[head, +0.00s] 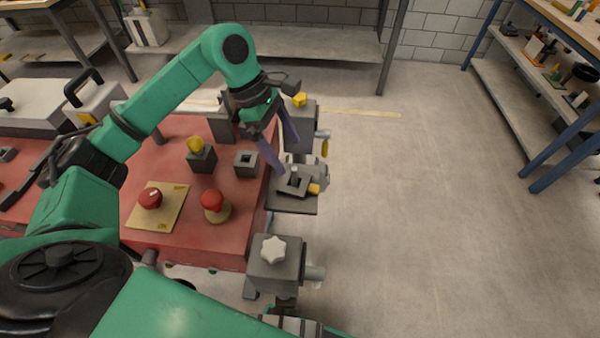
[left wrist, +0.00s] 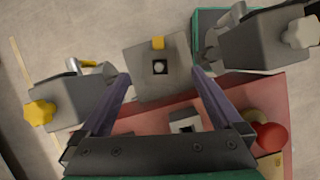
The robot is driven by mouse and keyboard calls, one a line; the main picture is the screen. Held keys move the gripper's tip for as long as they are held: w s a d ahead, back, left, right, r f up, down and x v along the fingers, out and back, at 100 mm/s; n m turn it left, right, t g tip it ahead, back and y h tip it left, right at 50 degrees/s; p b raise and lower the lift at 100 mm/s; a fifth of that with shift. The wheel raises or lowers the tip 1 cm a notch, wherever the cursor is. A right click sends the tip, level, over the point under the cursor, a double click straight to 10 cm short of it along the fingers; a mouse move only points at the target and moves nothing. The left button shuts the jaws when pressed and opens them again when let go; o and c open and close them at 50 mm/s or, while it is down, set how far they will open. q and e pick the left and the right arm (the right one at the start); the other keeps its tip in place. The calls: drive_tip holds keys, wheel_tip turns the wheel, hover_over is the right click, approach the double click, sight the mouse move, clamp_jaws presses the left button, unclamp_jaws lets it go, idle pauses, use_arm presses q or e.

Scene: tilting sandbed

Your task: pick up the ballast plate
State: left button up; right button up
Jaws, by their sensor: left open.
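A dark grey plate, which I take to be the ballast plate (head: 291,186), lies on a small grey platform (head: 301,208) at the right edge of the red table. A pale-topped peg shows at its middle and a yellow-orange block at its side. In the left wrist view the grey plate surface (left wrist: 139,70) shows ahead, with a dark square around the peg. My left gripper (head: 277,158) is open above and just behind the plate, its purple fingers apart. In the left wrist view its fingertips (left wrist: 160,73) flank the plate area with nothing held. My right gripper is not clearly visible.
A grey block with a white star knob (head: 273,249) stands in front, and one with a yellow knob (head: 300,101) behind. Floor at right is clear.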

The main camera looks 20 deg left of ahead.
sight(307, 185)
use_arm(q)
drive_tip(key=x, duration=0.4)
drive_tip(key=shift+s+d+p, duration=0.1)
drive_tip(key=shift+s+p, duration=0.1)
drive_tip(key=shift+p, duration=0.15)
drive_tip(key=x, duration=0.2)
drive_tip(key=p+x, duration=0.1)
drive_tip(key=x, duration=0.1)
drive_tip(key=p+x, duration=0.1)
drive_tip(key=x, duration=0.1)
drive_tip(key=shift+w+f, duration=0.25)
drive_tip(key=shift+f, duration=0.3)
drive_tip(key=shift+w, duration=0.1)
drive_tip(key=c, duration=1.2)
drive_tip(key=shift+o, duration=0.2)
drive_tip(key=shift+r, duration=0.1)
use_arm(e)
drive_tip(key=r, duration=0.2)
drive_tip(key=shift+s+r, duration=0.25)
drive_tip(key=shift+r, duration=0.05)
